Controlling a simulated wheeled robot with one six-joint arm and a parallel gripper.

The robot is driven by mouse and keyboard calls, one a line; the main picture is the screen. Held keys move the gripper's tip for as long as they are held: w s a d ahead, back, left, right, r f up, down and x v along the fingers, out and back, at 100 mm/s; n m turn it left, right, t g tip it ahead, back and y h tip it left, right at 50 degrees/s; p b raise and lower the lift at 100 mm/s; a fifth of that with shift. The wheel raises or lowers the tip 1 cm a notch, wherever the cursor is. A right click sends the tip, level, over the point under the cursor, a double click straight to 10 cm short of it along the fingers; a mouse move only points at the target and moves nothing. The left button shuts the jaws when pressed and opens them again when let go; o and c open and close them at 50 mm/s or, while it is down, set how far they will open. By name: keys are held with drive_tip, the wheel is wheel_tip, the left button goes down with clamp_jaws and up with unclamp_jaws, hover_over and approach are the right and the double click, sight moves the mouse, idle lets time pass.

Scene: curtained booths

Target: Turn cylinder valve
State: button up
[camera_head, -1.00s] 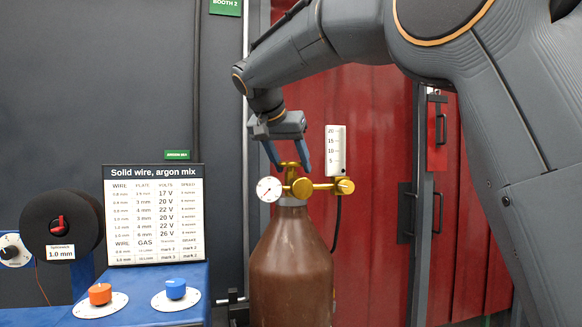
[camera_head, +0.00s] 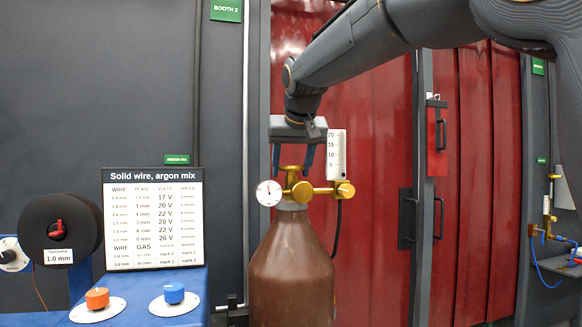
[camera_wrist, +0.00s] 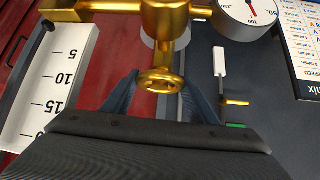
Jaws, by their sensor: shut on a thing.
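A brown gas cylinder (camera_head: 291,265) stands upright in the middle of the head view. On top is a brass valve with a round handwheel (camera_head: 291,168); the handwheel (camera_wrist: 160,80) also shows in the wrist view. My gripper (camera_head: 293,168) points down from above, its two blue-grey fingers on either side of the handwheel, shut on it. In the wrist view, my gripper's fingers (camera_wrist: 161,98) flank the wheel. A round pressure gauge (camera_head: 269,193) with a red needle sits left of the valve. A brass regulator (camera_head: 335,189) extends to the right.
A white flow scale (camera_head: 337,155) rises close to the right of my gripper. A blue bench with orange (camera_head: 97,298) and blue (camera_head: 174,292) knobs, a wire chart (camera_head: 153,217) and a black spool (camera_head: 60,231) stands left. A red curtain (camera_head: 375,200) hangs behind.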

idle(0.3)
drive_tip(key=o, duration=1.1)
drive_tip(key=shift+b+v, duration=0.85)
drive_tip(key=shift+v, duration=3.1)
